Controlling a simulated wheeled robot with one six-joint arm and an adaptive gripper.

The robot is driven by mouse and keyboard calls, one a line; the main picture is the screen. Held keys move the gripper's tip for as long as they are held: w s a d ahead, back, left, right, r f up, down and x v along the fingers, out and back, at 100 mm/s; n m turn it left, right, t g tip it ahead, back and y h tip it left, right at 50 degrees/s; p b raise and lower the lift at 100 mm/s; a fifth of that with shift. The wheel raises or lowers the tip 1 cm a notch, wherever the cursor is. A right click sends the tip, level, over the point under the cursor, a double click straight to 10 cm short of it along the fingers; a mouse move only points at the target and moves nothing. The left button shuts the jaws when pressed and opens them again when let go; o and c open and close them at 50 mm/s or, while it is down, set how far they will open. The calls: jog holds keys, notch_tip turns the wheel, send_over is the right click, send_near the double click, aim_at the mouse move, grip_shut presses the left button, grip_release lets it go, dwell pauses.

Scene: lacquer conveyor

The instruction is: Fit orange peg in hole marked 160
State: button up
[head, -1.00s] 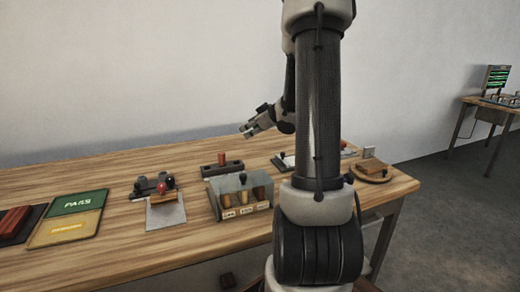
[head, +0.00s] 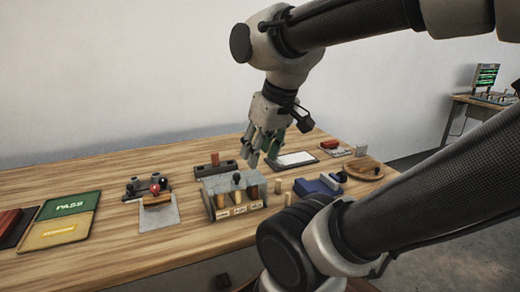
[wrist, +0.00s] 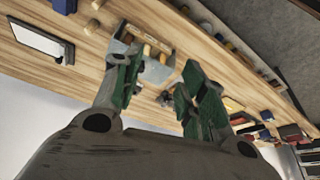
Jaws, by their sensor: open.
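A grey box (head: 212,213) stands near the front of the wooden table, with several upright orange-brown pegs (head: 221,200) in its front and small labels below them. The labels are too small to read, so I cannot tell which marks 160. A dark block (head: 203,171) behind it holds an upright reddish-orange peg (head: 214,158). I cannot tell which peg is meant. My gripper (head: 263,155) is open and empty, pointing down above the table, behind and right of the box. The box (wrist: 158,73) shows beyond my fingers in the wrist view.
Two loose light pegs (head: 278,186) stand right of the box, near a blue block (head: 318,188). A clamp-like fixture (head: 150,187) and PASS tray (head: 70,205) are left.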

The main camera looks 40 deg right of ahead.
aim_at(217, 156)
jog(key=shift+o, duration=0.5)
jog(key=w+a+f+m+y, duration=0.1)
jog(key=w+f+m+y, duration=0.25)
jog(key=w+m, duration=0.45)
jog(key=w+a+f+m+y, duration=0.2)
jog(key=w+f+m+y, duration=0.15)
jog(key=w+m, duration=0.5)
jog(key=w+d+f+m+t, duration=0.2)
jog(key=w+d+f+m, duration=0.1)
jog(key=w+d+m, duration=0.1)
jog(key=w+d+f+m+t, duration=0.3)
jog(key=w+d+f+m, duration=0.1)
jog(key=w+d, duration=0.3)
jog(key=w+d+f+m+t, duration=0.2)
jog(key=w+d+f+m, duration=0.2)
jog(key=w, duration=0.3)
jog(key=shift+d+m+t+h, duration=0.3)
jog(key=shift+d+m, duration=0.35)
jog(key=shift+m, duration=0.2)
jog(key=shift+w+f, duration=0.15)
jog(key=shift+w, duration=0.15)
jog(key=x, duration=0.7)
jog(key=shift+a, duration=0.15)
grip_shut()
